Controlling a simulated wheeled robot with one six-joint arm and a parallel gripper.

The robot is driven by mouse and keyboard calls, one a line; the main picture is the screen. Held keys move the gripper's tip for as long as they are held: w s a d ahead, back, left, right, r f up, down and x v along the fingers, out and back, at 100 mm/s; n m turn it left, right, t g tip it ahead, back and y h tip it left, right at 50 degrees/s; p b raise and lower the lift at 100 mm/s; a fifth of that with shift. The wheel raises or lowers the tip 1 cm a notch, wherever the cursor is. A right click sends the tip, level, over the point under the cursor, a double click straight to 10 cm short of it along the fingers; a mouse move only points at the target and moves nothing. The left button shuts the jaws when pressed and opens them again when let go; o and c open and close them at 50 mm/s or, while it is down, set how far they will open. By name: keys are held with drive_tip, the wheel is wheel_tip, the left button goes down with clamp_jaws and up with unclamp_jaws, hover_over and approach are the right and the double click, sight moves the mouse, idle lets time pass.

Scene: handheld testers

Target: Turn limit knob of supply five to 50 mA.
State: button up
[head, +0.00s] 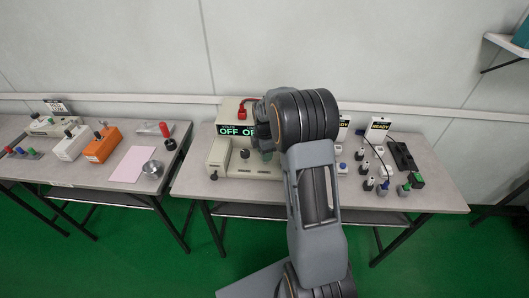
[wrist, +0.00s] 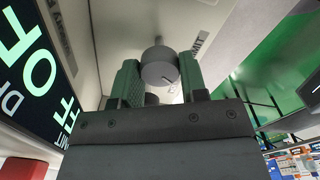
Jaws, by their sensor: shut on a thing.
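The supply (head: 222,170) is a cream bench unit on the middle table. Its black display (head: 236,130) shows green OFF text, which appears turned sideways in the wrist view (wrist: 32,65). The limit knob (wrist: 158,68) is a grey round knob with a pointer line, beside a partly hidden label ending in "MIT" (wrist: 200,43). My gripper (wrist: 160,76) is shut on this knob, one green-padded finger on each side. In the head view my gripper (head: 266,148) is over the supply and hides the knob. I cannot read the knob's setting or a supply number.
A dark knob (head: 245,154) and a red button (head: 242,108) are on the supply. Right of my arm stand several small testers, plugs and READY signs (head: 378,124). The left table holds an orange box (head: 103,146), pink sheet (head: 132,164) and metal knob (head: 153,167).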

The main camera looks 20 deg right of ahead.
drive_tip(key=shift+w+r, duration=0.1)
drive_tip(key=shift+r, duration=0.05)
idle(0.3)
drive_tip(key=o, duration=0.9)
wheel_tip(320, 180, up, 14)
drive_tip(key=shift+f, duration=0.15)
idle(0.4)
